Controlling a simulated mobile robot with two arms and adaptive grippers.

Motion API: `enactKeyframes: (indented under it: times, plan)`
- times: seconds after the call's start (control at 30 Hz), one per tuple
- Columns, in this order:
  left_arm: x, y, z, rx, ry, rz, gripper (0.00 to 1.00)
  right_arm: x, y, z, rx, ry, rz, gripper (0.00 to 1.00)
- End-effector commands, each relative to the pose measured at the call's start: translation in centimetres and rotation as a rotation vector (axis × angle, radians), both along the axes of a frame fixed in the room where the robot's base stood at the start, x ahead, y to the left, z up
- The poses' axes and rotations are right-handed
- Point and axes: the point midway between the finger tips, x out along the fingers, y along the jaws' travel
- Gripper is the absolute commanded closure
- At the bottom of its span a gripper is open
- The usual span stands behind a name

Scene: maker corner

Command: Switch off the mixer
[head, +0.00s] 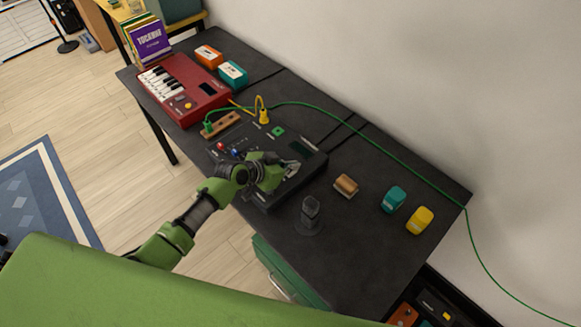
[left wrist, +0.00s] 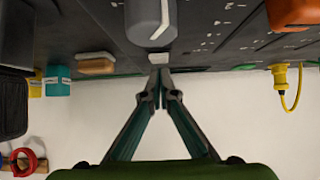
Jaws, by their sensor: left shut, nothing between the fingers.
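The mixer (head: 314,172) is a low black box on the dark table, with small knobs, a dark display and a green patch on top. My left gripper (head: 293,168) is over its right part in the head view, shut and empty. In the left wrist view, which looks upside down, its closed fingertips (left wrist: 160,77) are right by a small white piece (left wrist: 158,58) on the dark panel; I cannot tell whether they touch. A large grey knob-like part (left wrist: 150,20) with a white line is beside it. My right gripper is not in view.
A green cable (head: 386,150) runs over the table (head: 360,240) and off its right end. A microphone (head: 310,211) stands near the mixer's front. A wooden block (head: 346,186), teal box (head: 394,199) and yellow box (head: 420,220) lie right. A red keyboard (head: 190,100) is left.

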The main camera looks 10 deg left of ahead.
Motion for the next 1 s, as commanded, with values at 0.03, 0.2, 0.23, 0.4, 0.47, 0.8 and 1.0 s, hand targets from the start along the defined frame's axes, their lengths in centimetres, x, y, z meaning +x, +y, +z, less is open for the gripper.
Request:
enactKeyframes:
  times: [0.03,0.2,0.23,0.4,0.47,0.8,1.0]
  plan:
    - [0.0,0.0,0.0,0.0,0.0,0.0,1.0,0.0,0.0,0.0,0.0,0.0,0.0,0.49]
    - [0.0,0.0,0.2,-0.001,-0.001,0.0,1.0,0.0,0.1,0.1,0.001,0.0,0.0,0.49]
    - [0.1,0.0,0.3,-0.001,-0.001,0.0,1.0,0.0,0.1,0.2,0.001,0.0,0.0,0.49]
    - [0.4,-0.3,2.3,-0.001,-0.003,0.002,1.0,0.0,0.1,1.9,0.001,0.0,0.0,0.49]
    - [0.6,-0.4,3.4,0.0,-0.004,0.002,1.0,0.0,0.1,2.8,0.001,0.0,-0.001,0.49]
    - [-1.7,1.0,7.6,0.002,-0.003,0.003,1.0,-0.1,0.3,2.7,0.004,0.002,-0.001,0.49]
    - [-3.3,2.0,10.1,0.002,-0.003,0.003,1.0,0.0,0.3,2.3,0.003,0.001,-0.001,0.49]
